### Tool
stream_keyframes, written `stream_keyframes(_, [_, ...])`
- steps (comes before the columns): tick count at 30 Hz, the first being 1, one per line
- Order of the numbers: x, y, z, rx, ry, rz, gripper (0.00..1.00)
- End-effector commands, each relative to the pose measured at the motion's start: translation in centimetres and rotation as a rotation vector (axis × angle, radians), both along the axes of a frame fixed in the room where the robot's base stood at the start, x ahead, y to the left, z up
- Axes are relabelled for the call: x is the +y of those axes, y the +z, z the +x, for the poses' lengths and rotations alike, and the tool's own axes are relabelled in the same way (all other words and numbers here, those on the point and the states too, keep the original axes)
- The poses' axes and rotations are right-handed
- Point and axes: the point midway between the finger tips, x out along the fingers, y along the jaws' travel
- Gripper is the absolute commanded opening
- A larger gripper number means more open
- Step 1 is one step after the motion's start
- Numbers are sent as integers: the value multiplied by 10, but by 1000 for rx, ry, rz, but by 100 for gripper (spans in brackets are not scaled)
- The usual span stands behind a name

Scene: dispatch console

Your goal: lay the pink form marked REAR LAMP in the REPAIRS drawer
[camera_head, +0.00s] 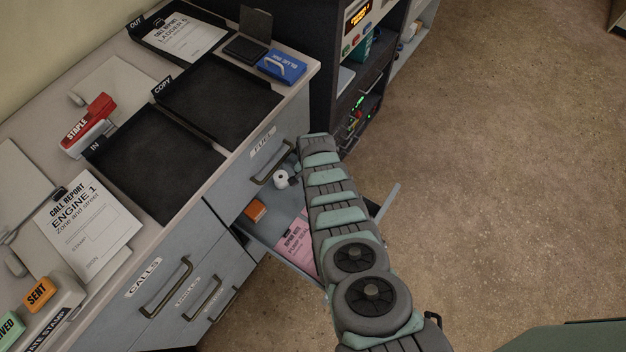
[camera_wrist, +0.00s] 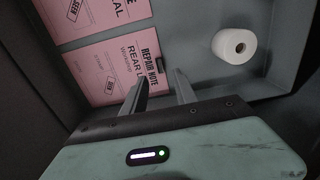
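The pink form marked REPAIR NOTE, REAR L... (camera_wrist: 108,68) lies flat in the open drawer (camera_head: 390,204), its right end partly hidden by a finger. A second pink form, partly cut off (camera_wrist: 95,15), lies beside it; the head view shows a pink form (camera_head: 296,246) that seems to read PUMP SEAL. My gripper (camera_wrist: 160,78) is low in the drawer at the form's right end. In the head view my arm hides the gripper and part of the drawer. The drawer's own label is hidden.
A white roll (camera_wrist: 234,45) and an orange box (camera_head: 256,211) are also in the drawer. On the desk stand black trays (camera_head: 158,160), a red stapler (camera_head: 90,118) and a white ENGINE 1 report (camera_head: 88,228).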

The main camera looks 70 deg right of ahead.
Motion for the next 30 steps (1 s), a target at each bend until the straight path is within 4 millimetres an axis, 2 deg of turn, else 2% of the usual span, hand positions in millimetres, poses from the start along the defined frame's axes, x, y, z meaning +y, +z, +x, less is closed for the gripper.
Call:
stream_keyframes(1, [0,18,0,0,1,-2,34])
stream_keyframes(3, [-1,29,0,1,1,-3,34])
stream_keyframes(10, [0,46,0,1,1,0,34])
stream_keyframes(30, [0,49,-1,1,1,0,34])
